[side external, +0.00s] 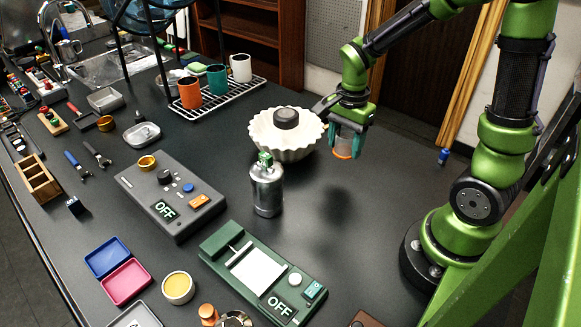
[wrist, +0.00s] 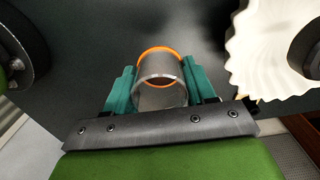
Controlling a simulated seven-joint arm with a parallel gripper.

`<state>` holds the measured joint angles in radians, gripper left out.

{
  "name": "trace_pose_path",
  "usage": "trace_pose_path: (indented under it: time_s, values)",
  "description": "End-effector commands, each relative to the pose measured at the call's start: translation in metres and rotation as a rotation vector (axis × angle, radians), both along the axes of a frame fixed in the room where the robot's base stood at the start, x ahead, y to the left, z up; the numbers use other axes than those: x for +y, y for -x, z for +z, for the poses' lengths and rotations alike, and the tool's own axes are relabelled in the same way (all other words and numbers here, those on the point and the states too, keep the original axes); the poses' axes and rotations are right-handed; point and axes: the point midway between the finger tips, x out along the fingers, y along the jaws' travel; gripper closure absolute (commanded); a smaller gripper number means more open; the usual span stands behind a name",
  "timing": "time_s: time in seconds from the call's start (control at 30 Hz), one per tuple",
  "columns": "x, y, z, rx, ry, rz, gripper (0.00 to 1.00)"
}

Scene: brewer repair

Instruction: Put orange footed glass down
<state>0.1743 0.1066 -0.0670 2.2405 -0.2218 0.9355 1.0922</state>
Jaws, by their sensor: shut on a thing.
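The orange footed glass (side external: 343,147) is a clear, greyish cup with an orange ring at its lower end. My gripper (side external: 348,133) is shut on it and holds it upright above the dark table, with its shadow on the tabletop to the lower left. In the wrist view the glass (wrist: 160,75) sits between the teal fingers of my gripper (wrist: 162,88), its orange ring at the far end. The gap between the glass and the table is clear in the side view.
A white fluted bowl (side external: 262,139) with a dark round thing in it stands just left of the glass. A metal canister (side external: 266,190) stands in front of the bowl. A green scale (side external: 255,278) and a grey control box (side external: 168,205) lie nearer. The table right of the canister is clear.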

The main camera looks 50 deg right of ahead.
Motion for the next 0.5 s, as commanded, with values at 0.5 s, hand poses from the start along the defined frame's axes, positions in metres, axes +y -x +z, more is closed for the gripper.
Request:
trace_pose_path:
  time_s: [0.5]
  values:
    - [0.079,0.003,-0.041,-0.002,0.011,0.425,0.77]
